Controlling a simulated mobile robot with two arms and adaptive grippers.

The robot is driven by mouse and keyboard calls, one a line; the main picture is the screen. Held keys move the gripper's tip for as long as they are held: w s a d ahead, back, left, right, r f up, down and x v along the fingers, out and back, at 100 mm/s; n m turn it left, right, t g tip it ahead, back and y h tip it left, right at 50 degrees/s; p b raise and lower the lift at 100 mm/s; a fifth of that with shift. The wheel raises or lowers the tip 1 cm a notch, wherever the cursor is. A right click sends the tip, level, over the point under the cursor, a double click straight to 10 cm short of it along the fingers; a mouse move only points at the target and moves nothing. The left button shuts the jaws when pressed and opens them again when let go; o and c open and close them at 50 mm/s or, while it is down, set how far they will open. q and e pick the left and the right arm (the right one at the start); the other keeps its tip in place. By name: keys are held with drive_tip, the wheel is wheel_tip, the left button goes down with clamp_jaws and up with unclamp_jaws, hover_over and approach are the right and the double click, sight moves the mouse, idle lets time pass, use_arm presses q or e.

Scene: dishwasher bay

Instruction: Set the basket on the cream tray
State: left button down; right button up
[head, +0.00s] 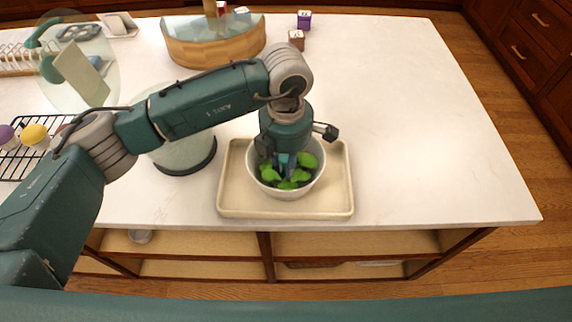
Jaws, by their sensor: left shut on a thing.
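The basket (290,190) is a white, round, bowl-like vessel with green leaves inside. It is over the middle of the cream tray (235,204), a shallow rectangular tray near the counter's front edge. From this angle I cannot tell whether the basket's underside touches the tray. My left gripper (287,164) points down into the basket from above and is shut on it; its fingertips are partly hidden among the leaves and rim. My right gripper is not in view.
A glass dome with a dark base (185,158) stands close to the tray's left. A curved wooden container (215,46) and small purple (304,20) and brown (296,40) boxes are farther back. A black wire rack (18,162) is at left. The counter right of the tray is clear.

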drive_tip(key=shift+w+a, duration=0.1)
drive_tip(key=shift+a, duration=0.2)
use_arm(q)
drive_tip(key=shift+f+b, duration=0.2)
drive_tip(key=shift+b, duration=0.1)
drive_tip(key=c, duration=1.5)
unclamp_jaws()
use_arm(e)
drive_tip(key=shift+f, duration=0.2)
use_arm(q)
drive_tip(key=shift+r, duration=0.1)
drive_tip(key=shift+r+p, duration=0.15)
drive_tip(key=shift+p, duration=0.15)
drive_tip(key=shift+r, duration=0.25)
wheel_tip(320, 180, up, 11)
drive_tip(key=b, duration=0.4)
drive_tip(key=shift+f, duration=0.15)
drive_tip(key=shift+r, duration=0.4)
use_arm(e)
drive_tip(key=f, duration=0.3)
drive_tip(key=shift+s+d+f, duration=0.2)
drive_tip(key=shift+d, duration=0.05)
